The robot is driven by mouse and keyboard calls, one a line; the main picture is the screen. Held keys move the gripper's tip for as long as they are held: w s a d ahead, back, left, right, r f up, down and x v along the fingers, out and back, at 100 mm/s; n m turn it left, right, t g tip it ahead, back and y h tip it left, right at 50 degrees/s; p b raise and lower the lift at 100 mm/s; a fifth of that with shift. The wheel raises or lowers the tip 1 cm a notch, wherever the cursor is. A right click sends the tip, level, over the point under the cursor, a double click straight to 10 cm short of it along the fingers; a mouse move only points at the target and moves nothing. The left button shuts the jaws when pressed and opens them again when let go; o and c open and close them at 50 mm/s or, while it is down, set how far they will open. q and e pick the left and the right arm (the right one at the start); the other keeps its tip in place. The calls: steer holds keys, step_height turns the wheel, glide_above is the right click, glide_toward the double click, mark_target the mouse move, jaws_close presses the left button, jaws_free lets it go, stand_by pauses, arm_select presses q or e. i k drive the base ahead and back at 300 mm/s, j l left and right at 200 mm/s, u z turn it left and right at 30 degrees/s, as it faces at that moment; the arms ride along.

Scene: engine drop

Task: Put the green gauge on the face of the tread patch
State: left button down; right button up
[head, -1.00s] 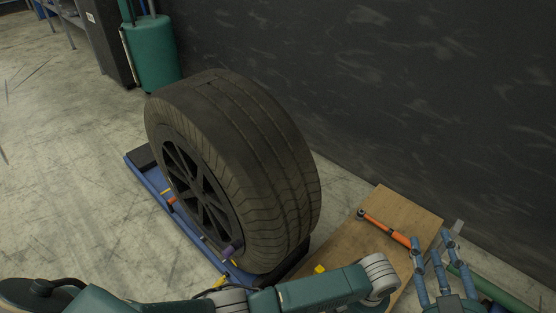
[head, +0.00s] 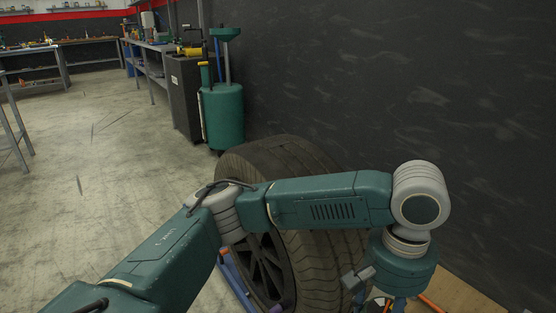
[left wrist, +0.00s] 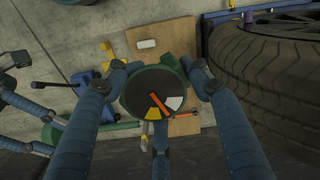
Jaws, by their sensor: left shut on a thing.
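The green gauge (left wrist: 146,86), round with a dark dial, a red needle and yellow and white sectors, is between the blue fingers of my left gripper (left wrist: 158,92) in the left wrist view. The gripper is shut on it. In the head view my left gripper (head: 378,302) hangs at the lower edge, in front of the tyre, and the gauge is hidden. The tyre's tread (head: 325,268) is partly behind my arm; it also shows at the right of the left wrist view (left wrist: 270,75), apart from the gauge. My right gripper (left wrist: 42,132) has its fingers spread, with nothing seen between them.
A plywood board (left wrist: 178,42) lies below the gauge, with a white block (left wrist: 147,44) and an orange-handled bar (left wrist: 184,115). A dark wall (head: 460,100) rises behind the tyre. A green tank (head: 222,115) stands beyond it. The floor at left is clear.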

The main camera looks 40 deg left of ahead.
mark_target(277, 144)
steer(key=k+z, duration=0.2)
steer(key=z, duration=0.3)
steer(key=k+z, duration=0.2)
steer(key=z, duration=0.3)
steer(key=j, duration=0.55)
steer(key=k+j+z, duration=0.1)
steer(key=j, duration=0.4)
steer(key=k+j, duration=0.1)
steer(key=j, duration=0.45)
steer(key=k+j+z, duration=0.1)
steer(key=j, duration=0.4)
